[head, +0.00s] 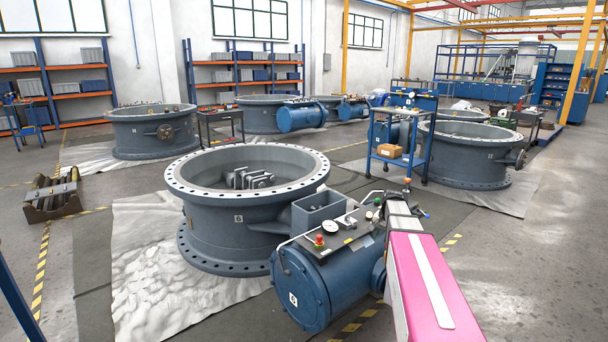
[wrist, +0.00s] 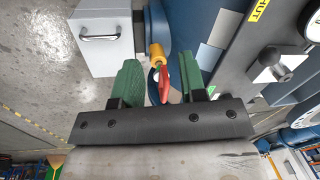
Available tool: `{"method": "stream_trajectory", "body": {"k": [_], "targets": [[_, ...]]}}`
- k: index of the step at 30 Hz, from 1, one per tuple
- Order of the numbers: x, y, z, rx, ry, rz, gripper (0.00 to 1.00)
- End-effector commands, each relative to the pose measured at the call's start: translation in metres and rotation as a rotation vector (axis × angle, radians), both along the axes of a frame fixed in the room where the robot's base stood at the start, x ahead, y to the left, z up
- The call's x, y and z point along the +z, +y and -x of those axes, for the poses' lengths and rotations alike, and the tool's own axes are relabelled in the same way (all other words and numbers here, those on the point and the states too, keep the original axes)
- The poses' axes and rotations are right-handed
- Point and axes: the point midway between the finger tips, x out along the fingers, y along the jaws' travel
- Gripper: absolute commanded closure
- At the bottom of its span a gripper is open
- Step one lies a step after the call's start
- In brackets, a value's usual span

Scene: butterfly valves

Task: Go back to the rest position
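My gripper (wrist: 159,62) is open in the wrist view, with its two green fingers apart. A small yellow and red part (wrist: 158,58) shows between the fingers, with gaps on both sides. I cannot tell whether it is a lever or a knob. In the head view, my pink and white arm reaches from the bottom right to the control panel (head: 338,238) on the blue actuator (head: 303,285). The fingers are too small to make out there. The actuator is joined to a large grey butterfly valve (head: 212,222).
The panel carries a red button (head: 319,240) and a gauge (head: 330,227). A blue cart (head: 397,160) stands behind my arm. Other valves (head: 152,135) and shelves (head: 248,73) stand further back. Grey floor (head: 520,270) is clear at right. A grey box with a handle (wrist: 99,37) shows in the wrist view.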

Motion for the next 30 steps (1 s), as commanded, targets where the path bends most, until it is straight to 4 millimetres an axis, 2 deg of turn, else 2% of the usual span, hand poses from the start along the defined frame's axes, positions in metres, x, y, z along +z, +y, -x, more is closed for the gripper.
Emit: {"method": "stream_trajectory", "body": {"k": [1,6,9,13,15,18,30], "targets": [[-0.013,0.028,0.037,0.068,0.011,0.013,0.61],[-0.049,0.09,0.121,0.303,0.034,0.062,0.61],[-0.063,0.119,0.167,0.434,0.046,0.086,0.61],[-0.074,0.142,0.211,0.562,0.057,0.111,0.61],[-0.078,0.149,0.226,0.608,0.061,0.119,0.61],[-0.08,0.153,0.235,0.644,0.063,0.126,0.61],[-0.081,0.154,0.235,0.65,0.064,0.127,0.61]]}}
